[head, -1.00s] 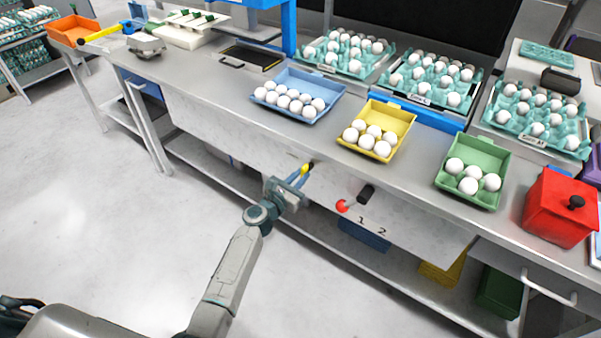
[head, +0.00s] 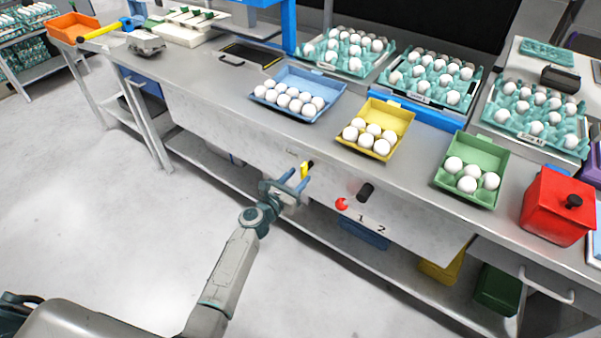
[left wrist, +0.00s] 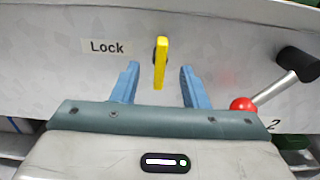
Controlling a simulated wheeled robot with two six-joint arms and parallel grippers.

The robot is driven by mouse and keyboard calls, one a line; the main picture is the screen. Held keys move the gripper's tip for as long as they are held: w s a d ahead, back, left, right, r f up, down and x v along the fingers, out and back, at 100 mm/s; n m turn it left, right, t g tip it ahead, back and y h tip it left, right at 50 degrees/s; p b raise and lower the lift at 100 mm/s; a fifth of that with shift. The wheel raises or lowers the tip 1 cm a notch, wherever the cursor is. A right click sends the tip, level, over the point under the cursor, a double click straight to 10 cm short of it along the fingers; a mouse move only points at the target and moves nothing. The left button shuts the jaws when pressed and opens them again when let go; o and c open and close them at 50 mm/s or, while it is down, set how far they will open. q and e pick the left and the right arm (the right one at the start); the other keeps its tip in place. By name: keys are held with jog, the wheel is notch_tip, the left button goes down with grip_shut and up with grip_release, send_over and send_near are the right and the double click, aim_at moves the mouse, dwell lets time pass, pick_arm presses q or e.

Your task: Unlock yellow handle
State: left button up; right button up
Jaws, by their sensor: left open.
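The yellow handle (head: 304,171) sits on the pale front panel under the bench top. In the left wrist view the yellow handle (left wrist: 161,62) hangs upright, just right of a "Lock" label (left wrist: 110,47). My left gripper (head: 294,178) is open in front of it. In the left wrist view the blue fingers of the left gripper (left wrist: 160,82) stand apart on either side of the handle, with a gap on both sides. Whether the fingertips reach the handle's depth cannot be told. My right gripper is not in view.
A lever with a red ball (head: 341,204) and black hub (head: 365,192) juts from the panel to the right, close to the gripper. Blue (head: 322,84), yellow (head: 408,117) and green (head: 496,157) egg trays stand on the bench above. The floor at left is clear.

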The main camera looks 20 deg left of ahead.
pick_arm(q)
jog(key=s+a+r+p, duration=0.3)
jog(key=s+r, duration=0.2)
jog(key=s, duration=0.4)
jog(key=s+a+r+p, duration=0.3)
jog(key=s+r+p, duration=0.1)
jog(key=s, duration=0.5)
jog(key=shift+s+a+r, duration=0.15)
jog(key=shift+a+r, duration=0.2)
jog(key=shift+r, duration=0.15)
